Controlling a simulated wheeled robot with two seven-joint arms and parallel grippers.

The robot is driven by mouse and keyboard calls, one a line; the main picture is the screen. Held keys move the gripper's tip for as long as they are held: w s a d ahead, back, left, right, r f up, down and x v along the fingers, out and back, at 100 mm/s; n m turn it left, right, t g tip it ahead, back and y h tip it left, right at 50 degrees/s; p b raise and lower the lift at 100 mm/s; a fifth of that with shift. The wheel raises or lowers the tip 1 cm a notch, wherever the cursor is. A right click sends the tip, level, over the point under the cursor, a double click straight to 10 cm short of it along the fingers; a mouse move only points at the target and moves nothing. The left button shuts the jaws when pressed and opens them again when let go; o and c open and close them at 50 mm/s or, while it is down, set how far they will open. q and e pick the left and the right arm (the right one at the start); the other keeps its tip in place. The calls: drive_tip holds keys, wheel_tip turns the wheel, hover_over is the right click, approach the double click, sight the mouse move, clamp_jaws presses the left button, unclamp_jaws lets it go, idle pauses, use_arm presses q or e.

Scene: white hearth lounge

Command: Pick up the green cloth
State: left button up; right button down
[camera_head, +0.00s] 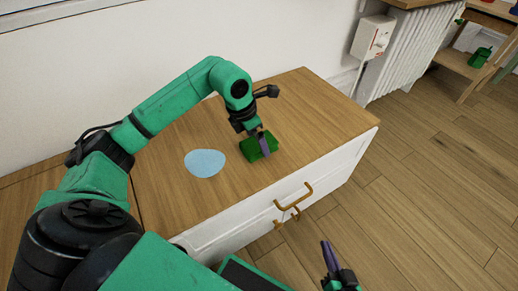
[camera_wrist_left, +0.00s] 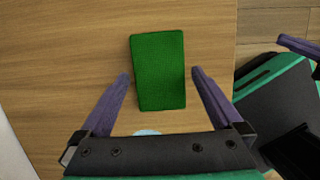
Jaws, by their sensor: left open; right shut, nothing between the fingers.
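The green cloth (camera_head: 249,150) is a small, dark green rectangular piece lying flat on the wooden top of the cabinet. My left gripper (camera_head: 264,146) is over it, pointing down, and partly hides it in the head view. In the left wrist view the cloth (camera_wrist_left: 158,60) lies between the two purple fingers of the open left gripper (camera_wrist_left: 161,75), with a gap on each side. I cannot tell how far above the top the fingertips are. My right gripper (camera_head: 329,258) is shut and empty in front of the cabinet.
A light blue, flat round piece (camera_head: 205,163) lies left of the cloth; its edge also shows in the left wrist view (camera_wrist_left: 147,132). The cabinet (camera_head: 330,115) has a white front with brass handles (camera_head: 293,203). A wall and radiator (camera_head: 410,50) stand behind.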

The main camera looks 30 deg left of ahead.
use_arm(q)
drive_tip(key=shift+x, duration=0.85)
use_arm(e)
drive_tip(key=shift+f, duration=0.3)
